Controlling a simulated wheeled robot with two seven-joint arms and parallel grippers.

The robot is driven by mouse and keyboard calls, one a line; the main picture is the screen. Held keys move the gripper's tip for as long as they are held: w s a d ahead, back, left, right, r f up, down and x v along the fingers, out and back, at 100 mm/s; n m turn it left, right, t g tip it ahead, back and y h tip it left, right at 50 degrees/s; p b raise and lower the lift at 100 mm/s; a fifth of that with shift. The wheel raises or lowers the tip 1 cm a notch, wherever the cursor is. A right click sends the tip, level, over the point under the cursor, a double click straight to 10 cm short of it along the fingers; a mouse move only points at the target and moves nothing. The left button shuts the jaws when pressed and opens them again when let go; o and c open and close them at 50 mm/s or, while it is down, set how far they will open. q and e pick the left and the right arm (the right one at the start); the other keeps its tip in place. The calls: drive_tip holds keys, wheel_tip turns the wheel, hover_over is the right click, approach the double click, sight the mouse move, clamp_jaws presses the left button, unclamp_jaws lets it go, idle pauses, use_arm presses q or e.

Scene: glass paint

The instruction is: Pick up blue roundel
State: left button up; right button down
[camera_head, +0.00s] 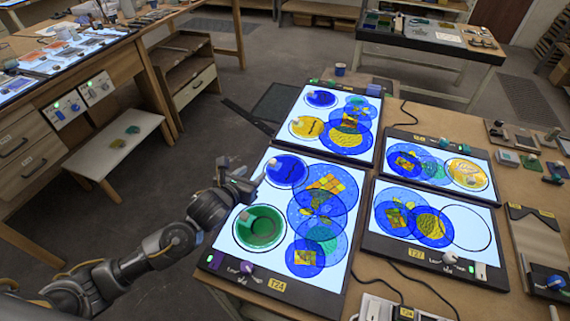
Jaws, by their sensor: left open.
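My left arm comes in from the lower left, and its gripper (248,181) is open beside the left edge of the near left light panel (268,210). A solid blue roundel (290,173) lies at that panel's upper left, just right of the gripper. A small light piece sits at its left edge; I cannot tell whether the fingers touch it. Another solid blue roundel (321,98) lies on the far left panel (306,128). My right gripper is not in view.
A green roundel (259,228) lies below the blue one. Overlapping patterned blue discs (325,200) cover the panel's right side. Two more lit panels (470,228) stand to the right, with cables near them. A small white table (113,147) stands at left.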

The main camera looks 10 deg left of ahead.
sight(272, 161)
use_arm(q)
drive_tip(key=x, duration=0.2)
drive_tip(key=d+p+x, duration=0.1)
drive_tip(key=x, duration=0.1)
drive_tip(key=shift+w, duration=0.3)
drive_tip(key=shift+w+d+f, duration=0.15)
drive_tip(key=shift+w, duration=0.1)
drive_tip(key=shift+w+p, duration=0.2)
drive_tip(key=shift+p, duration=0.15)
drive_tip(key=x, duration=0.1)
drive_tip(key=p+x, duration=0.1)
drive_tip(key=x, duration=0.1)
drive_tip(key=shift+w+d+f, duration=0.2)
drive_tip(key=shift+d, duration=0.2)
drive_tip(key=shift+w+d+f, duration=0.1)
drive_tip(key=shift+w+f, duration=0.2)
drive_tip(key=shift+w, duration=0.15)
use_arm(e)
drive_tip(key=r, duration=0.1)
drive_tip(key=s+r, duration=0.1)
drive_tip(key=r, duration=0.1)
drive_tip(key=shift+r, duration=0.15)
use_arm(q)
drive_tip(key=shift+c, duration=0.3)
clamp_jaws()
